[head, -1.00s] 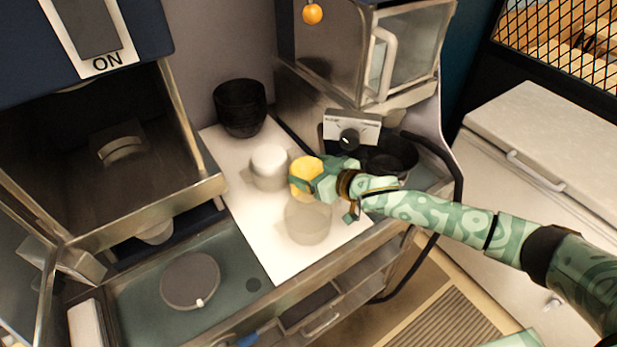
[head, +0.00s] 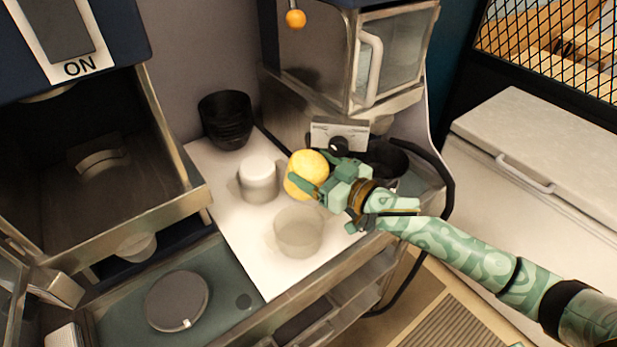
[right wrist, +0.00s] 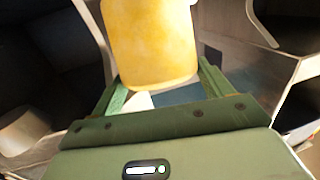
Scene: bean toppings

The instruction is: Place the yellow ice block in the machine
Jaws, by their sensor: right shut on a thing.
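The yellow ice block (head: 306,172) is a short yellow cylinder. My right gripper (head: 312,185) is shut on it and holds it over the white counter, behind the clear cup and to the right of the white block. In the right wrist view the yellow block (right wrist: 150,45) stands between the two green fingers (right wrist: 160,85). The machine (head: 100,215) at the left has an ON sign above and an open, dark, empty-looking chamber with a metal frame. Its door (head: 15,290) stands open at the lower left. My left gripper is not in view.
A white cylinder (head: 258,180) and a clear cup (head: 299,232) stand on the white counter (head: 225,215). Stacked black bowls (head: 226,120) stand at the back. A round grey disc (head: 176,300) lies below the machine. A glass-doored appliance (head: 395,60) stands behind.

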